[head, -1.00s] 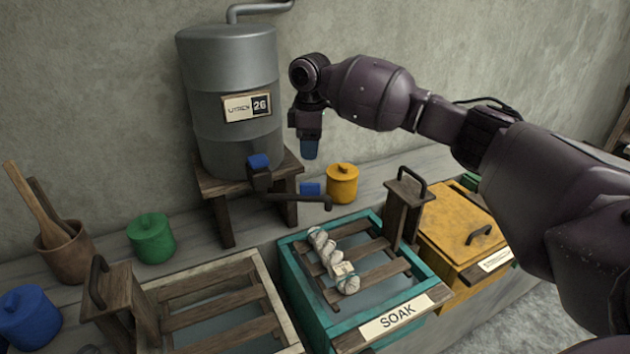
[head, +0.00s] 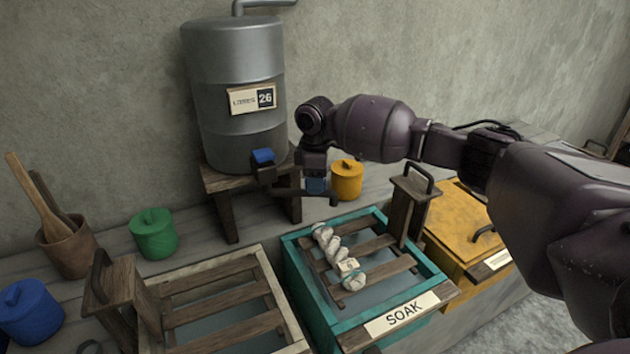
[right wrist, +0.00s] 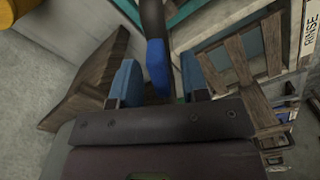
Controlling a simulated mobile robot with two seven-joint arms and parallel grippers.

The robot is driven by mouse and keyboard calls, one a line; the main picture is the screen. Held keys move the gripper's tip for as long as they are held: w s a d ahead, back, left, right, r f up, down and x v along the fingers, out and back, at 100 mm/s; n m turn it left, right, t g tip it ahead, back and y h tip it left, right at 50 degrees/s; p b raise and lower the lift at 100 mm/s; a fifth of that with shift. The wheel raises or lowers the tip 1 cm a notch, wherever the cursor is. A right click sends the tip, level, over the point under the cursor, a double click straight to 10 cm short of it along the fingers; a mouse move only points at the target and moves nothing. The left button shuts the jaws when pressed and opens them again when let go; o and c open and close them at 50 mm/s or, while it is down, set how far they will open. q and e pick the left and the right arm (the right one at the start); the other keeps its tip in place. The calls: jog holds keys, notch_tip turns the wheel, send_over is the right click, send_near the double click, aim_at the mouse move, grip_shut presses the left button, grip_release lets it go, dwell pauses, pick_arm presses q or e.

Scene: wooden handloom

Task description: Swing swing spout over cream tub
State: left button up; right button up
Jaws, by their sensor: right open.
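The dark swing spout (head: 290,192) comes out below a blue-topped valve (head: 263,158) on the grey tank. It points right, behind the teal tub's back edge. The cream tub (head: 262,263), with a pale rim and wooden slats, stands in front of the tank, left of the teal tub. My right gripper (head: 316,185) is down at the spout's outer part. In the right wrist view its open blue fingers (right wrist: 160,82) stand on either side of the spout's blue sleeve (right wrist: 156,60). Contact is unclear. My left gripper is out of view.
The teal SOAK tub (head: 296,284) holds a twisted pale skein (head: 338,258) on slats. A yellow lidded tub (head: 470,220) is at right. Yellow (head: 346,180), green (head: 153,235) and blue (head: 28,312) pots stand around. The grey tank (head: 235,95) sits on a wooden stand (head: 226,215).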

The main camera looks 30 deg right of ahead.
grip_shut()
dwell(0.3)
